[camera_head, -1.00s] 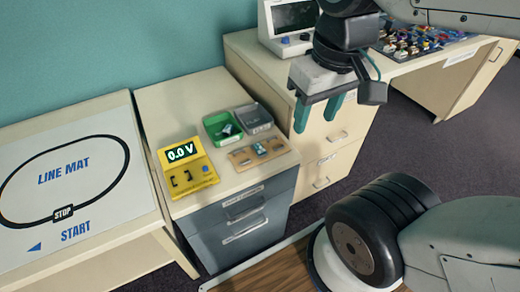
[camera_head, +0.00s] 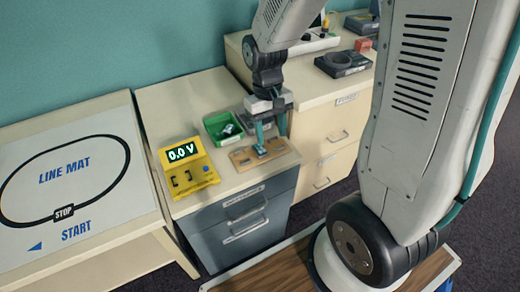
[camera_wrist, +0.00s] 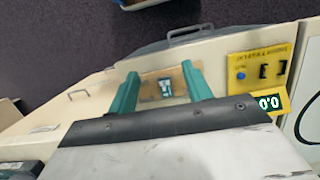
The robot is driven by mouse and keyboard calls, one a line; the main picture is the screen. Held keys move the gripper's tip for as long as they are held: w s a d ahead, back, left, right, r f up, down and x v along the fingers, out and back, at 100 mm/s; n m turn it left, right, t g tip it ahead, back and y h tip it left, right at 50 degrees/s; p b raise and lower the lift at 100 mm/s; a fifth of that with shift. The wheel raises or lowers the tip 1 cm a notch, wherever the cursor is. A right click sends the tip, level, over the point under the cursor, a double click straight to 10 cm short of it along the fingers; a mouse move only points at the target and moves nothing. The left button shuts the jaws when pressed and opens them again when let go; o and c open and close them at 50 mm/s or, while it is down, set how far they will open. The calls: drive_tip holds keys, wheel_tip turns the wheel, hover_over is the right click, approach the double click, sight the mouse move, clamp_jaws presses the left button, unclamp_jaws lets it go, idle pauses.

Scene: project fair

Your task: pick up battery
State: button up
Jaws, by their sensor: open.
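My gripper (camera_head: 271,136) is open, with its two teal fingers pointing down over the wooden board (camera_head: 242,160) on the grey drawer cabinet. In the wrist view, a small dark and pale-teal piece (camera_wrist: 166,88) lies on that board and shows between the open fingers of my gripper (camera_wrist: 160,74). The same piece (camera_head: 261,149) shows beside a finger in the head view. Nothing is held. A small dark and pale item (camera_head: 228,130) lies in the green tray (camera_head: 207,124). I cannot tell for certain which of these is the battery.
A yellow meter (camera_head: 197,184) reading 0.0 V stands left of the board. A grey tray behind the gripper is partly hidden. The line mat (camera_head: 100,205) lies on the left table. A black device (camera_head: 343,64) sits on the right cabinet.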

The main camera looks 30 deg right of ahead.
drive_tip(key=w+f, duration=0.4)
drive_tip(key=f, duration=0.1)
drive_tip(key=t, duration=0.2)
hover_over(260, 148)
drive_tip(key=shift+a+f, duration=0.3)
drive_tip(key=shift+f, duration=0.25)
drive_tip(key=shift+w+f, duration=0.15)
drive_tip(key=shift+f, duration=0.05)
drive_tip(key=f, duration=0.7)
drive_tip(key=shift+d+f, duration=0.15)
drive_tip(key=shift+d, duration=0.15)
drive_tip(key=c, duration=1.1)
